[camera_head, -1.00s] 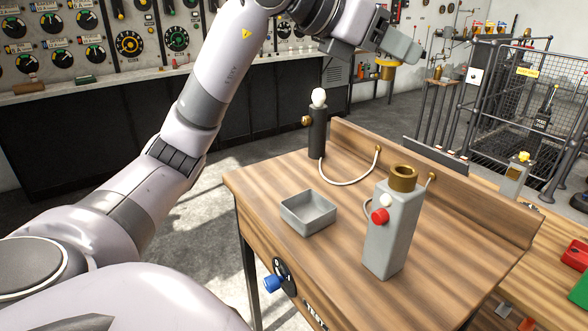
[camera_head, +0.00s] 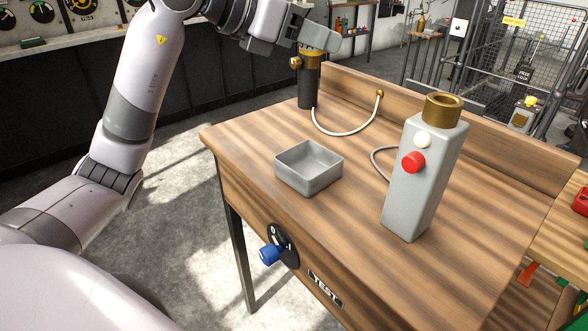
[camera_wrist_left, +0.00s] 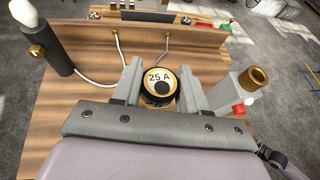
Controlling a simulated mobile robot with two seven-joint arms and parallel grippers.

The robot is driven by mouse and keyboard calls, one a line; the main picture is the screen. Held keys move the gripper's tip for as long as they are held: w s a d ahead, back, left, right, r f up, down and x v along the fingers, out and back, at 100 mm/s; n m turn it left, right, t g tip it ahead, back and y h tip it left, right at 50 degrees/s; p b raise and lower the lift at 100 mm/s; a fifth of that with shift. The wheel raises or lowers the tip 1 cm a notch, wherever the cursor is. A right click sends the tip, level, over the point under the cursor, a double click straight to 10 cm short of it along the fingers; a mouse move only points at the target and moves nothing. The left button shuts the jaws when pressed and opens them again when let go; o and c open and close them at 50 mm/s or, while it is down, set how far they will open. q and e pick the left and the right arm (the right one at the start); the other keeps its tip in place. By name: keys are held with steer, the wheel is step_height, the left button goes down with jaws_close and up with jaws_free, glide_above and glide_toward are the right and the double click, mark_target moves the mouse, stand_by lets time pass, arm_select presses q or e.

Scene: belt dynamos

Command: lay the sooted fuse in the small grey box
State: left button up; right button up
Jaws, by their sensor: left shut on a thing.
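The sooted fuse (camera_wrist_left: 160,86) is round, with a pale face marked "25 A", a dark spot and a brass-coloured rim. My left gripper (camera_wrist_left: 160,80) is shut on it, one finger on each side. In the head view the left gripper (camera_head: 318,38) is high above the table's back left, with the fuse's brass side (camera_head: 312,57) below it, in front of the black post. The small grey box (camera_head: 308,182) is open-topped and looks empty, on the table nearer than the gripper. My right gripper is not in view.
A black post (camera_head: 307,92) with a white bulb (camera_wrist_left: 27,12) stands at the back left. A grey tester (camera_head: 422,180) with a brass ring top and red button stands right of the box. A white cable (camera_head: 345,132) curves behind. A blue-handled switch (camera_head: 270,254) is on the table front.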

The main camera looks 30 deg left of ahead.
arm_select(q)
step_height(320, 180, down, 20)
steer(key=b, duration=0.3)
steer(key=shift+b, duration=0.3)
steer(key=shift+f, duration=0.15)
steer(key=o, duration=0.6)
steer(key=shift+f, duration=0.1)
steer(key=shift+o, duration=0.8)
